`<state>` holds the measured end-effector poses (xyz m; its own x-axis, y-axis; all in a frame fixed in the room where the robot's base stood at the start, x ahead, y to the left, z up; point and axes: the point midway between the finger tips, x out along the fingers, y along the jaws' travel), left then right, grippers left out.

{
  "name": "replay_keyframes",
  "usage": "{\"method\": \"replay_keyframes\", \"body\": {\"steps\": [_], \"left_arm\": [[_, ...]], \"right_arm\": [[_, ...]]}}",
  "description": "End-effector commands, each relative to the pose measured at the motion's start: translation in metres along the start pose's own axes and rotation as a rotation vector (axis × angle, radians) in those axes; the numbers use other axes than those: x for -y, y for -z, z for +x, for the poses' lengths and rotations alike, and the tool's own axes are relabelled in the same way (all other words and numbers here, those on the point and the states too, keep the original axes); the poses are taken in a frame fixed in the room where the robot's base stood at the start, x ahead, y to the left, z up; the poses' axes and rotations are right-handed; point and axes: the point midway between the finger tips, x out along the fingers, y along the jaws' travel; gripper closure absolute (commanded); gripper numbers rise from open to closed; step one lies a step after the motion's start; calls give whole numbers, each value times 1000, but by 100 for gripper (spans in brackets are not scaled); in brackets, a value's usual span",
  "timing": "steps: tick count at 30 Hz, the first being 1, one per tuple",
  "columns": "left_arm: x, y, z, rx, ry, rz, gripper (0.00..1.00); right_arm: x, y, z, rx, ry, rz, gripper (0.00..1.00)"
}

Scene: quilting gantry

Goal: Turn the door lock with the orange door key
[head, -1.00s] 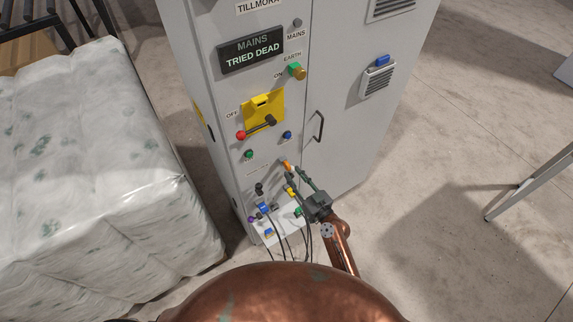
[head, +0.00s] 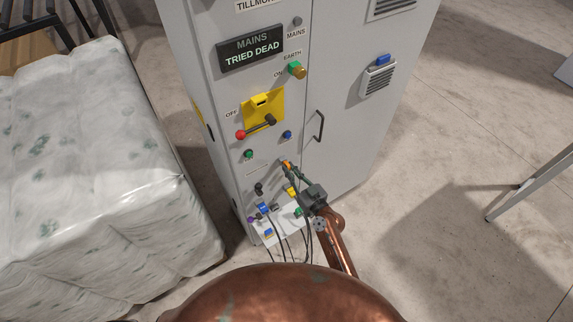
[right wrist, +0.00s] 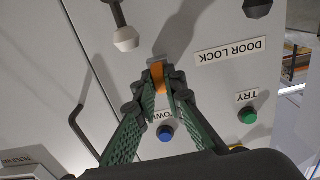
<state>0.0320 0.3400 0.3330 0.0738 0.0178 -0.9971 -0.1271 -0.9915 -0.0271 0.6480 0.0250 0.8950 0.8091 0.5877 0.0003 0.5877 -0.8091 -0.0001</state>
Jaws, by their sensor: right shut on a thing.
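The orange door key (head: 285,162) is at the front of the grey cabinet, below the blue button. My right gripper (head: 289,170) is shut on it, with green fingers on both sides. In the right wrist view the orange key (right wrist: 158,76) shows between the fingertips (right wrist: 159,88). The DOOR LOCK label (right wrist: 231,51) is on the panel close by. The lock itself is hidden behind the key and fingers, so I cannot tell how deep the key sits. My left gripper is not in view.
The cabinet (head: 225,130) carries a yellow switch plate (head: 276,101) with a red-ended lever, a green button (head: 249,154), a blue button (head: 287,135) and a door handle (head: 320,126). Cables hang from a low shelf (head: 290,228).

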Motion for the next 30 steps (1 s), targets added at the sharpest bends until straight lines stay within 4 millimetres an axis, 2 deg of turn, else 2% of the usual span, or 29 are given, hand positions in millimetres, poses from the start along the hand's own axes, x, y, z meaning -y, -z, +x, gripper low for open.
{"method": "replay_keyframes", "body": {"steps": [10, 18, 27, 30], "left_arm": [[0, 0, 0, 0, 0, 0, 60], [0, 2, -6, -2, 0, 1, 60], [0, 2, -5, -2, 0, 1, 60], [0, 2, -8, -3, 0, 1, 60]], "right_arm": [[0, 0, 0, 0, 0, 17, 100], [0, 0, 0, -3, -1, 308, 100], [0, 0, 0, -3, -1, 337, 100], [-1, 1, 0, -4, -1, 419, 100]]}}
